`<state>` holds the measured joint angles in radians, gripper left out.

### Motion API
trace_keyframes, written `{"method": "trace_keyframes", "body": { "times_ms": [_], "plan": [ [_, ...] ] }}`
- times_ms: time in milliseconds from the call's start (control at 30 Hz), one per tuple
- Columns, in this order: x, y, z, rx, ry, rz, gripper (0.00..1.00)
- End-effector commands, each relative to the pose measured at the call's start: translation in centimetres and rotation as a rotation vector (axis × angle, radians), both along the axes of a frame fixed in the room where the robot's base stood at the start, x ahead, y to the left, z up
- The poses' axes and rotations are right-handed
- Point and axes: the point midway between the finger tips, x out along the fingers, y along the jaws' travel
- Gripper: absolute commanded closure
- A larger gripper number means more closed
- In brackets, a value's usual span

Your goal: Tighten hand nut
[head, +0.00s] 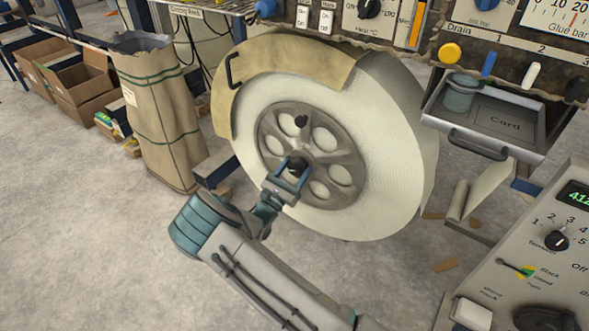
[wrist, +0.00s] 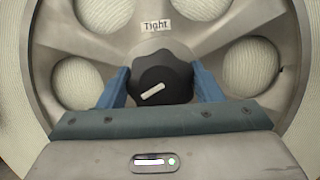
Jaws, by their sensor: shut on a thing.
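The hand nut (wrist: 161,76) is a black lobed knob with a white pointer line, at the centre of the grey spoked hub (wrist: 100,28). A "Tight" label (wrist: 156,26) sits above it on the hub. The white line slants from lower left to upper right and does not point at the label. My gripper (wrist: 162,88) has its blue fingers on either side of the nut and is shut on it. In the head view, my gripper (head: 291,166) reaches the nut at the hub of the large white tape roll (head: 395,130). The nut is partly hidden there by the fingers.
A tan cover (head: 275,72) curves over the roll's upper left. An open drawer (head: 490,122) with a small pot juts out at the right. A control box (head: 540,260) stands at lower right. A paper sack (head: 160,115) is at left; the floor at lower left is clear.

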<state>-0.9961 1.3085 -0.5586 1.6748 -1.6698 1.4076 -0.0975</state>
Motion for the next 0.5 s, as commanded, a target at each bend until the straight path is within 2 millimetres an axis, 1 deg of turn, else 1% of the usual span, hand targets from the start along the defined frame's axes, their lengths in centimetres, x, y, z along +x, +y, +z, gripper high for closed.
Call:
{"method": "trace_keyframes", "body": {
  "times_ms": [267, 500],
  "plan": [
    [-0.01, 0.18, -0.05, 0.180, -0.118, 0.004, 0.64],
    [-0.03, 0.22, -0.09, 0.373, -0.243, 0.005, 0.64]
  ]
}}
